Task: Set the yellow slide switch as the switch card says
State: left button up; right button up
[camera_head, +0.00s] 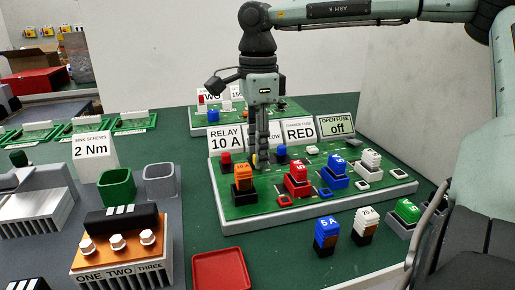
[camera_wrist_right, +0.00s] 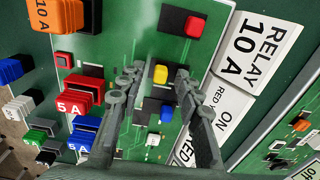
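The yellow slide switch (camera_wrist_right: 160,73) sits on a dark base on the green board (camera_head: 240,212). In the right wrist view it lies between the fingertips of my right gripper (camera_wrist_right: 157,74), which is open, with a gap visible on both sides. In the head view my right gripper (camera_head: 262,160) points down at the board and mostly hides the switch. The switch card (camera_wrist_right: 226,118) reads "ON" in the right wrist view; part of its heading is hidden by a finger. In the head view the gripper covers much of this card. My left gripper is not in view.
Close by are a red button (camera_wrist_right: 194,26), a blue switch (camera_wrist_right: 166,113) and a white one (camera_wrist_right: 153,139). Relay and fuse blocks, including an orange one (camera_head: 243,176), stand along the board's front. A "RELAY 10 A" card (camera_head: 226,138) stands behind.

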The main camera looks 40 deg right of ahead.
jog(key=shift+c, duration=0.2)
grip_shut()
jog(key=shift+w, duration=0.1)
jog(key=shift+w+d, duration=0.35)
jog(key=shift+w, duration=0.2)
jog(key=shift+w+d, duration=0.35)
jog(key=shift+w, duration=0.2)
jog(key=shift+o, duration=0.2)
grip_release()
notch_tip(320, 180, up, 12)
